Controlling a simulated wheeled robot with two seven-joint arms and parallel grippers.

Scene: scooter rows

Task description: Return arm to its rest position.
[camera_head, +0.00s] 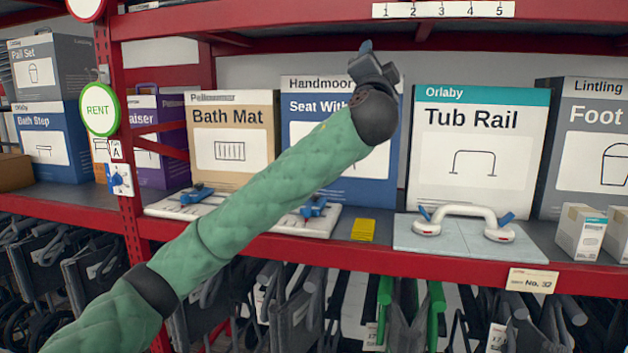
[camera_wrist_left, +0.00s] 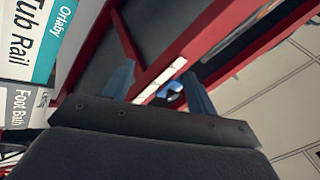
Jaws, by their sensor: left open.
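My left arm, in a green quilted sleeve, reaches up across the head view from the lower left. Its left gripper (camera_head: 367,52) is raised in front of the upper part of the shelf, above the boxes and left of the numbered strip (camera_head: 443,10). In the left wrist view the two blue fingers of the gripper (camera_wrist_left: 158,72) stand apart with nothing held between them. The hand is seen nearly end-on in the head view, so its fingers are hard to make out there. My right gripper is not in view.
A red shelf edge (camera_head: 400,255) runs below the gripper. On it stand the Bath Mat box (camera_head: 232,125), the Seat With box (camera_head: 300,110), the Tub Rail box (camera_head: 475,190) and a white rail with blue levers (camera_head: 468,211). A red upper beam (camera_head: 330,45) is close to the gripper.

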